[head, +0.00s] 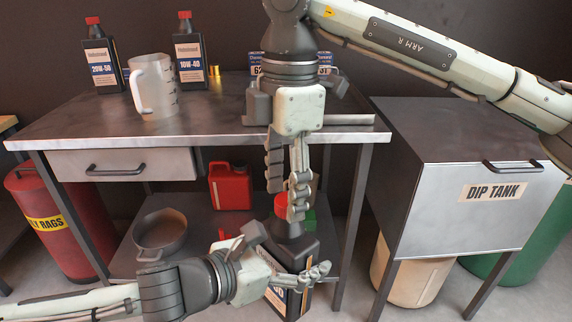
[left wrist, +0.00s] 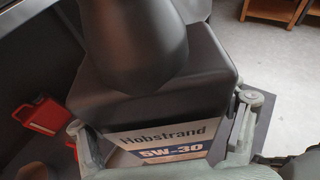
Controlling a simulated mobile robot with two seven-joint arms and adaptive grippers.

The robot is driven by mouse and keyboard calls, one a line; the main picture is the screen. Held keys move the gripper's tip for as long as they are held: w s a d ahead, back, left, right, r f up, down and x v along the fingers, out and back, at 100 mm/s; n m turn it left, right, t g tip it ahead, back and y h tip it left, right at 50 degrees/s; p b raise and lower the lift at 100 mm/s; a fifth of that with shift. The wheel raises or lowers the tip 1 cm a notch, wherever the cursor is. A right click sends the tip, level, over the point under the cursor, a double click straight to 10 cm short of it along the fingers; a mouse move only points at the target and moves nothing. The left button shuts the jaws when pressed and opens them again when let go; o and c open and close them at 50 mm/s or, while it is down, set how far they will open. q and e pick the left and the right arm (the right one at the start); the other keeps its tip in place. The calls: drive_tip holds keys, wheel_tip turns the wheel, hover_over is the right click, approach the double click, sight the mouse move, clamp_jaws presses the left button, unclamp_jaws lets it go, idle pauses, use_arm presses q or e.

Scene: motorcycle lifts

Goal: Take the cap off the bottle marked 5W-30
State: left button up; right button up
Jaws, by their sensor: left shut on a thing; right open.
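The black 5W-30 bottle (head: 291,244) stands upright in front of the bench, with its red cap (head: 282,208) on top. In the left wrist view its label (left wrist: 172,142) reads Hobstrand 5W-30, and the cap is out of frame. My left gripper (head: 292,277) is shut on the bottle's body, with a finger on each side in the left wrist view (left wrist: 165,132). My right gripper (head: 286,199) points down from above with its fingers apart, at the cap. One finger partly hides the cap; I cannot tell whether they touch.
The bench (head: 215,118) behind holds bottles marked 20W-50 (head: 102,60) and 10W-40 (head: 189,60) and a clear jug (head: 154,87). A red can (head: 230,187) and a round pan (head: 161,231) are on its lower shelf. The dip tank (head: 460,205) stands right.

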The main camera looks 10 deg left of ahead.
drive_tip(key=shift+f, duration=0.35)
